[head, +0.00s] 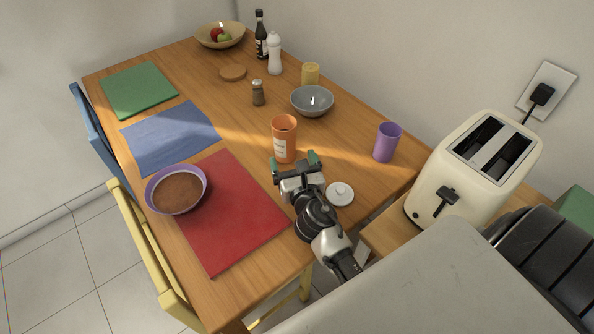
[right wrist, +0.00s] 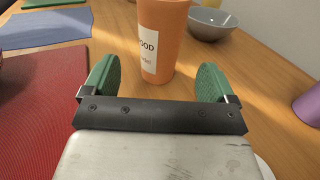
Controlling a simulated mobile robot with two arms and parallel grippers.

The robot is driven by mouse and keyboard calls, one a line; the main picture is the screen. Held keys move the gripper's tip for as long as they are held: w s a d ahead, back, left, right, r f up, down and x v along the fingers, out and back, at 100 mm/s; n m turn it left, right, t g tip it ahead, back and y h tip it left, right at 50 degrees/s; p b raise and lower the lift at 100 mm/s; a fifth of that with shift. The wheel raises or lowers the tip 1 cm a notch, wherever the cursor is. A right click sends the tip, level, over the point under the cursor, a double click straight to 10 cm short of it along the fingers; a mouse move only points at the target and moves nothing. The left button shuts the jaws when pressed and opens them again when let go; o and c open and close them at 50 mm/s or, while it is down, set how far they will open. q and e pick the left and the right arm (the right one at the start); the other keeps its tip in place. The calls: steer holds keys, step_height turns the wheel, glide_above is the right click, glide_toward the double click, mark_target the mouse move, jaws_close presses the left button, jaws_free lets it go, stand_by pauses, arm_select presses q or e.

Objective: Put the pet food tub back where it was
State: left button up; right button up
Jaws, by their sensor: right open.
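The pet food tub is an orange cup-shaped tub (head: 284,140) with a white label. It stands upright on the wooden table, beyond the right end of the red mat. In the right wrist view the tub (right wrist: 163,40) shows just ahead, its label reading "OOD". My right gripper (head: 296,163) is open, its green-padded fingers (right wrist: 157,80) spread with the tub just beyond and between their line. A white round lid with a knob (head: 340,194) lies on the table right of my gripper. My left gripper is not in view.
A purple cup (head: 387,142), grey bowl (head: 312,101), yellow candle-like jar (head: 310,74) and shaker (head: 258,93) surround the tub at some distance. A toaster (head: 470,165) stands at right.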

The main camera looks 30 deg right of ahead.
steer(key=shift+v, duration=1.8)
